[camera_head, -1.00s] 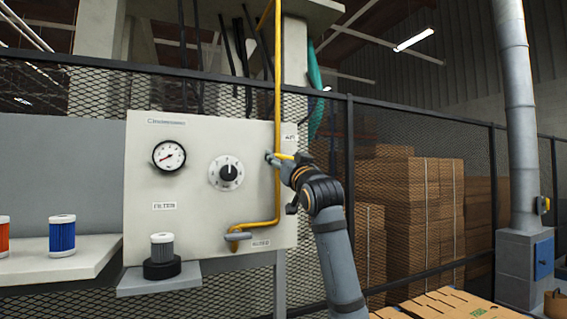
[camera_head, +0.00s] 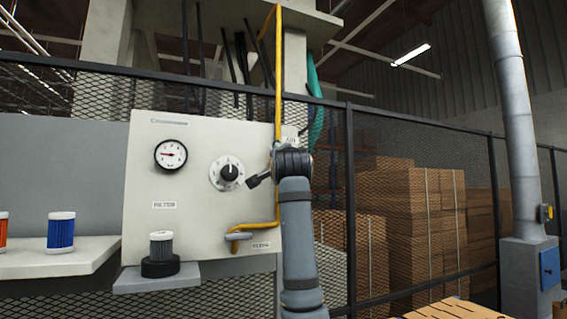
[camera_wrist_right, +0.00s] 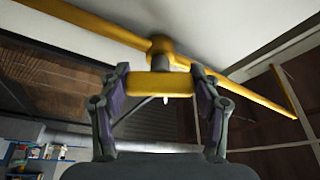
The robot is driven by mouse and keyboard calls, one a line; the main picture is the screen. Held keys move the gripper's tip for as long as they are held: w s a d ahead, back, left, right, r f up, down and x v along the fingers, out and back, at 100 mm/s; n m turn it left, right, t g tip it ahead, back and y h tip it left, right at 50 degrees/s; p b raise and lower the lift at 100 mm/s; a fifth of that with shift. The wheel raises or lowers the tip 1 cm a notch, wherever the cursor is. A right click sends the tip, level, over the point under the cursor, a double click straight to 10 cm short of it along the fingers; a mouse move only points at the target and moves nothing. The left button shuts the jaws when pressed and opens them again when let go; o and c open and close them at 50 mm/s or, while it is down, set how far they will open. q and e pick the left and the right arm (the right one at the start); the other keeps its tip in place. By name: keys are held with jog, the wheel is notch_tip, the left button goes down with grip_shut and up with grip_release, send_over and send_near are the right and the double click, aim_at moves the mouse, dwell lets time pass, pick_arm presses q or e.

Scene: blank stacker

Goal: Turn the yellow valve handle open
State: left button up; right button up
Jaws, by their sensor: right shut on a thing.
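The yellow valve handle (camera_wrist_right: 160,84) shows in the right wrist view between the two fingers of my right gripper (camera_wrist_right: 158,90). It reaches from the valve body (camera_wrist_right: 160,48) on the yellow pipe (camera_wrist_right: 105,27) toward the camera, and the fingers are shut on it from both sides. In the head view my right gripper (camera_head: 279,152) is at the panel's right edge by the upright yellow pipe (camera_head: 278,85). The wrist hides the handle there. My left gripper is out of view.
The cream panel (camera_head: 190,130) carries a pressure gauge (camera_head: 170,154) and a black-and-white dial (camera_head: 228,173). A grey filter (camera_head: 161,243) stands on a small shelf below. A blue filter (camera_head: 61,231) is on the left shelf. Mesh fence and boxes (camera_head: 425,220) stand behind at right.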

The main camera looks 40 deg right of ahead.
jog(key=m+g, duration=0.1)
jog(key=m, duration=0.3)
jog(key=shift+r+g+p, duration=0.15)
jog(key=shift+g+p, duration=0.15)
jog(key=shift+g, duration=0.1)
jog(key=shift+m+g, duration=0.3)
jog(key=shift+m, duration=0.7)
jog(key=shift+f+y, duration=0.2)
jog(key=shift+y, duration=0.1)
jog(key=o, duration=1.2)
jog(key=shift+s, duration=0.1)
jog(key=shift+c, duration=0.2)
jog(key=shift+d+r, duration=0.1)
jog(key=v, duration=1.2)
